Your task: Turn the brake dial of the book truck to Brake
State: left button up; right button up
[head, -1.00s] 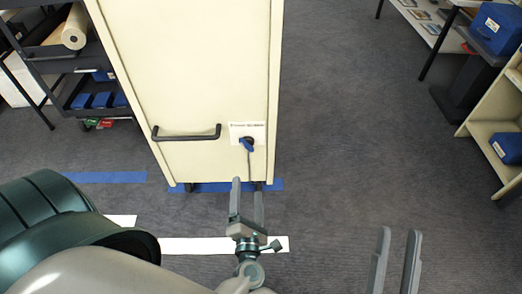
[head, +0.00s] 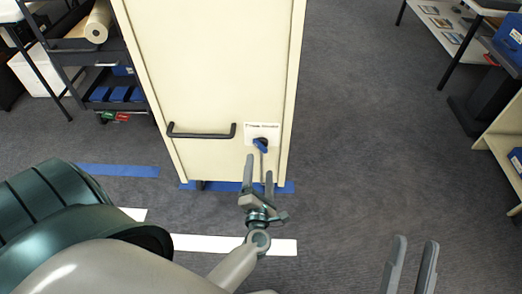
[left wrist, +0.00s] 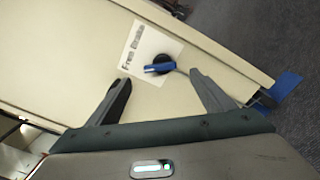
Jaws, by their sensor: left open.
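The book truck (head: 215,80) is a tall cream cabinet with its end panel facing me. Its brake dial (head: 261,145) is a black knob with a blue lever, low on the panel at the right. In the left wrist view, the dial (left wrist: 166,62) sits beside a white label (left wrist: 143,48) reading "Free" and "Brake". The blue lever (left wrist: 158,68) points left there, towards the label's "Free" end. My left gripper (head: 258,172) is open and empty just in front of and below the dial, apart from it. My right gripper (head: 416,241) is open and empty, low at the right.
A black bar handle (head: 202,135) sticks out of the panel left of the dial. A dark cart (head: 75,50) with blue boxes stands at the left. A cream shelf (head: 500,145) and a table stand at the right. Grey floor between is clear, with blue and white tape.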

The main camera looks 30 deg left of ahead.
aim_at(261, 148)
pick_arm(q)
jog(key=x, duration=0.8)
jog(key=shift+d+b, duration=0.1)
jog(key=shift+b, duration=0.2)
jog(key=shift+w+a, duration=0.25)
jog(key=shift+w, duration=0.1)
pick_arm(e)
jog(key=shift+w+d+r+t, duration=0.15)
jog(key=shift+d+r+t, duration=0.2)
jog(key=shift+r, duration=0.2)
jog(key=shift+w+d+r+t, duration=0.1)
jog(key=shift+d+r+t, duration=0.1)
jog(key=shift+r+t, duration=0.25)
pick_arm(q)
jog(key=c, duration=1)
jog(key=shift+c, duration=0.2)
pick_arm(e)
jog(key=shift+s+f+g, duration=0.1)
jog(key=shift+f+g, duration=0.1)
jog(key=shift+g, duration=0.1)
